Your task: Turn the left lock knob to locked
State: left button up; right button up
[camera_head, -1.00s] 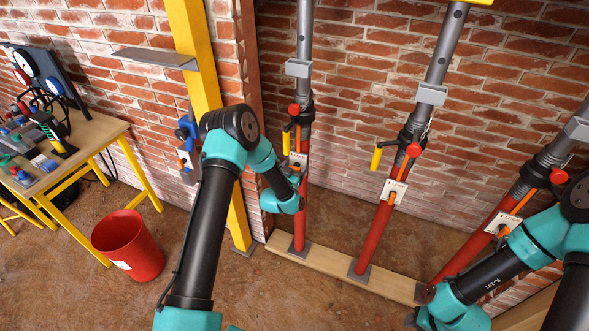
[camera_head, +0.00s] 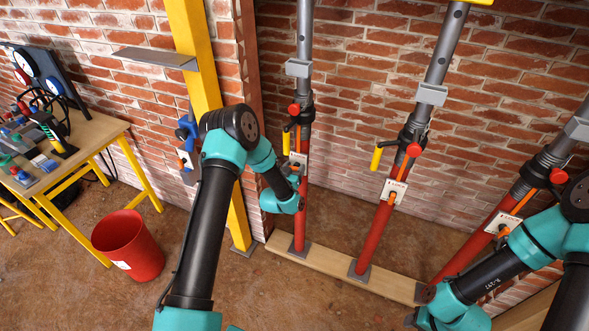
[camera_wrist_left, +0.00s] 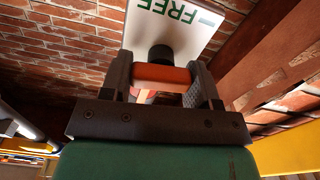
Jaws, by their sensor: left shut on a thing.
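The left lock knob has an orange handle (camera_wrist_left: 162,76) on a black hub (camera_wrist_left: 160,54) in front of a white plate (camera_wrist_left: 172,30); green FREE lettering shows on the plate. My left gripper (camera_wrist_left: 163,84) is shut on the orange handle, one dark finger on each side. In the head view the left prop (camera_head: 301,222) is a red tube with a grey upper tube, and its plate (camera_head: 299,159) shows partly behind my left wrist, which hides most of the knob. My right arm comes in at the right; its fingers do not show.
Two more props with plates stand to the right, the middle one (camera_head: 381,235) and the right one (camera_head: 470,250). A yellow post (camera_head: 240,215) stands left of the left prop. A red bucket (camera_head: 129,247) and a workbench (camera_head: 88,140) are at the left. A wooden board (camera_head: 325,267) lies under the props.

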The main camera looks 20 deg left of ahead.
pick_arm(q)
jog(key=n, duration=0.4)
jog(key=shift+a, duration=0.1)
jog(key=n, duration=0.4)
jog(key=shift+n, duration=0.4)
jog(key=n, duration=0.3)
jog(key=shift+a+f, duration=0.1)
jog(key=n, duration=0.4)
jog(key=shift+f+n, duration=0.1)
jog(key=shift+n, duration=0.2)
jog(key=o, duration=0.9)
jog(key=shift+s, duration=0.1)
jog(key=s, duration=1.7)
jog(key=shift+s+a, duration=0.15)
jog(key=shift+a, duration=0.2)
